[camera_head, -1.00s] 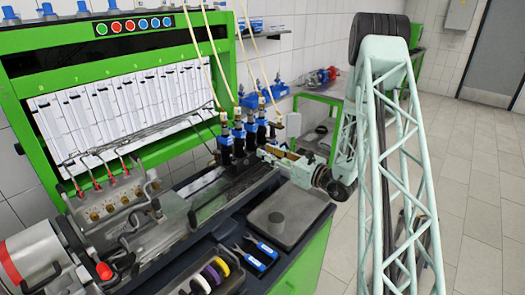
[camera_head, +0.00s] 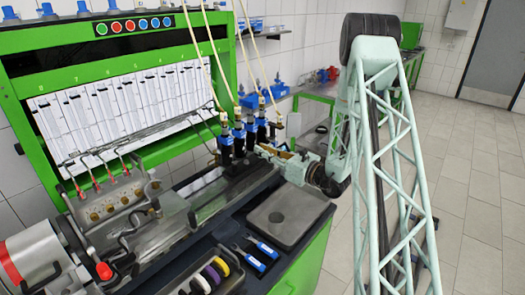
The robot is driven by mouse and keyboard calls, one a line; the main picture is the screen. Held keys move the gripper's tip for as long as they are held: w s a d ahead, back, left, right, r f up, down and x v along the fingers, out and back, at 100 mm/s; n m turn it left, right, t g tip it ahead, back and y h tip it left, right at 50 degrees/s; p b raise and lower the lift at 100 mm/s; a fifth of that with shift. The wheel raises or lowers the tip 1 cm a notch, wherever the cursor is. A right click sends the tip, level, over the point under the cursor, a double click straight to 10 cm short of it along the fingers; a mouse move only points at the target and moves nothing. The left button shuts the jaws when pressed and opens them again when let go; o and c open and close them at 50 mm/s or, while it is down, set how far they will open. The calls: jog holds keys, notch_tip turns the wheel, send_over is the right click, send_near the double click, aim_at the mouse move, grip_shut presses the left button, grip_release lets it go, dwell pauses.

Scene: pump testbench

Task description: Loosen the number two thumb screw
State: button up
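Several blue-and-black injector units stand in a row on the bench, with pale hoses running up from their tops; the leftmost unit (camera_head: 225,143) and the one beside it (camera_head: 239,137) show most clearly. Which part is the number two thumb screw is too small to tell. My gripper (camera_head: 268,150) points left at the right end of this row, close to the lower part of the units. Whether it touches them cannot be told, and its fingertips are too small and partly hidden to show open or shut.
A grey plate with a round dark recess (camera_head: 287,216) lies at the bench's front right. Blue-handled tools (camera_head: 256,256) and a tray with coloured rings (camera_head: 211,275) lie left of it. The green frame (camera_head: 120,45) rises behind. Open floor is at right.

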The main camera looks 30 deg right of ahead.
jog(key=shift+f+n+b, duration=0.1)
jog(key=shift+n+b, duration=0.5)
jog(key=shift+b, duration=0.3)
jog(key=shift+n+b, duration=0.6)
jog(key=shift+b, duration=0.4)
jog(key=n+b, duration=0.4)
jog(key=b, duration=0.1)
jog(key=shift+b, duration=0.4)
jog(key=n+b, duration=0.2)
jog(key=b, duration=0.2)
jog(key=shift+n, duration=0.4)
jog(key=shift+n+b, duration=0.9)
jog(key=shift+n, duration=0.2)
jog(key=n, duration=0.6)
jog(key=shift+n, duration=0.4)
jog(key=n, duration=0.6)
jog(key=shift+y, duration=0.4)
